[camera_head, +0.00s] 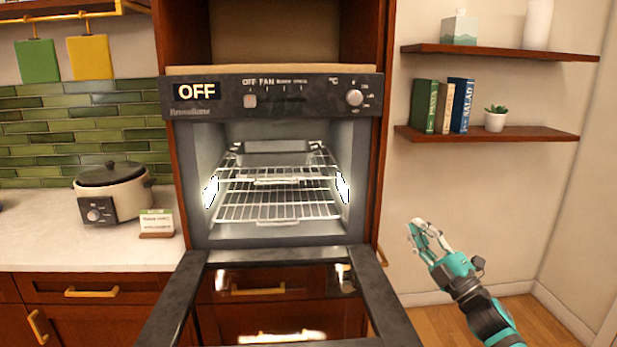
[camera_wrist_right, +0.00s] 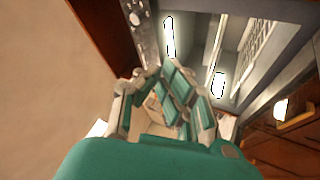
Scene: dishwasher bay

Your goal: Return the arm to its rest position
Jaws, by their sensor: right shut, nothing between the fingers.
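My right gripper (camera_head: 419,232) is at the right of the head view, in front of the bare wall below the shelves. It is shut and empty, held to the right of the oven (camera_head: 270,240) and apart from it. In the right wrist view my right gripper (camera_wrist_right: 160,85) points up towards the lit oven interior. My right forearm comes in from the lower right of the head view. My left gripper does not show in either view.
The oven door (camera_head: 375,300) is folded down open, its frame jutting towards me. Wire racks (camera_head: 280,212) sit inside. Two wall shelves (camera_head: 490,134) hold books and a plant. A slow cooker (camera_head: 112,190) stands on the left counter. Floor at the lower right is clear.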

